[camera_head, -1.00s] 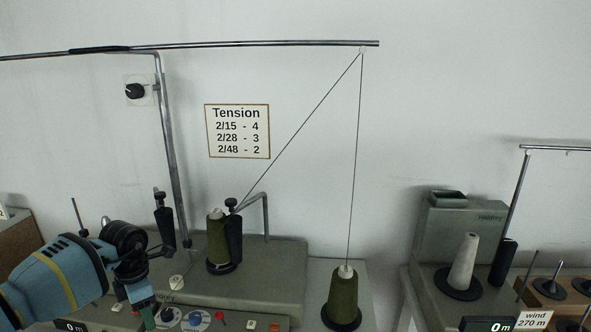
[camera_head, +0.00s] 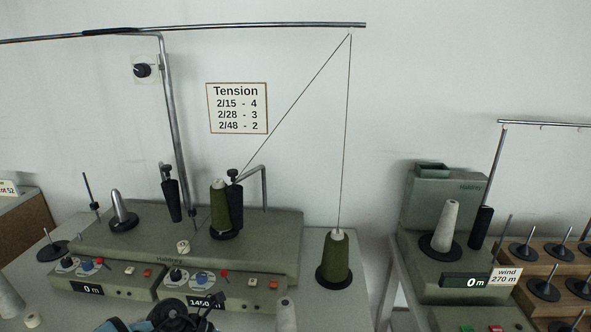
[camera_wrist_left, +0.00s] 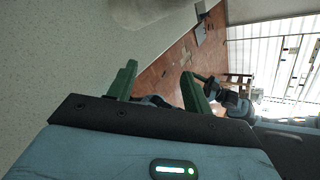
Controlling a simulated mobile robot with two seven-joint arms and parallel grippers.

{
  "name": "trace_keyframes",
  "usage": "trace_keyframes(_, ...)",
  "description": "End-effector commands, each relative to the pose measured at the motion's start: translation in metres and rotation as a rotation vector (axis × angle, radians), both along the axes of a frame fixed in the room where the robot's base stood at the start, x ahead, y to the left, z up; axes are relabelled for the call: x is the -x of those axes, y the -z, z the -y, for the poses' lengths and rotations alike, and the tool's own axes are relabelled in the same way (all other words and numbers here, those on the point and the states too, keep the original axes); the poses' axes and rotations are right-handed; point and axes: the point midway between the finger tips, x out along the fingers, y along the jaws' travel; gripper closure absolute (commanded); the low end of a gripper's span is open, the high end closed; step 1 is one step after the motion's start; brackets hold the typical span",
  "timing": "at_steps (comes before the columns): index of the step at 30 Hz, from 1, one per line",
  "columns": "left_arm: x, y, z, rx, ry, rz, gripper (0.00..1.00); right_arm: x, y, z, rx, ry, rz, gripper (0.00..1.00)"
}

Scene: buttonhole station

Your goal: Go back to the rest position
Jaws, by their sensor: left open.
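My left gripper shows in the left wrist view (camera_wrist_left: 158,80) with its two green fingers spread apart and nothing between them. Past the fingers I see a reddish tiled floor and a pale speckled surface. In the head view, a blue and black part of my arm (camera_head: 178,318) shows at the bottom edge, in front of the winding machine (camera_head: 200,258). Its fingers cannot be made out there. My right gripper is not seen.
An olive cone (camera_head: 219,208) stands on the machine and another olive cone (camera_head: 335,258) stands on the table, its thread rising to the overhead rod (camera_head: 250,26). A second machine (camera_head: 445,205) with a white cone (camera_head: 446,226) is at right.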

Motion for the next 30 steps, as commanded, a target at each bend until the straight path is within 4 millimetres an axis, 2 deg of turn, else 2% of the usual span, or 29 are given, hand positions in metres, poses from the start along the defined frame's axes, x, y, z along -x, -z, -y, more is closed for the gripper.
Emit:
trace_keyframes(1,0.015,0.001,0.022,0.11,-0.052,-0.054,0.5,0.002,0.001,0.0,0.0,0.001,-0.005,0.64)
trace_keyframes(3,0.029,-0.003,0.045,0.253,-0.139,-0.128,0.5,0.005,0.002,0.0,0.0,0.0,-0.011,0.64)
trace_keyframes(5,0.038,-0.008,0.059,0.371,-0.223,-0.199,0.5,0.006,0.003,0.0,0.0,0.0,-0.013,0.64)
trace_keyframes(8,0.049,-0.015,0.073,0.551,-0.378,-0.33,0.5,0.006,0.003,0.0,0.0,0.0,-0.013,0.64)
trace_keyframes(11,0.057,-0.018,0.074,0.714,-0.552,-0.475,0.5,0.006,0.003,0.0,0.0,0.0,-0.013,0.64)
trace_keyframes(14,0.063,-0.015,0.065,0.857,-0.741,-0.63,0.5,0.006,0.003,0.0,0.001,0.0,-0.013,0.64)
trace_keyframes(17,0.071,-0.002,0.048,0.979,-0.944,-0.791,0.5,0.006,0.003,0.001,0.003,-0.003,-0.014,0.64)
trace_keyframes(22,0.097,0.035,0.006,1.138,-1.311,-1.076,0.5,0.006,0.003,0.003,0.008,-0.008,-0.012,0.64)
trace_keyframes(26,0.135,0.074,-0.03,1.218,-1.61,-1.298,0.5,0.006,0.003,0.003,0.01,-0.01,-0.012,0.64)
trace_keyframes(30,0.191,0.114,-0.066,1.262,-1.927,-1.522,0.5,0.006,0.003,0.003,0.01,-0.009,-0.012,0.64)
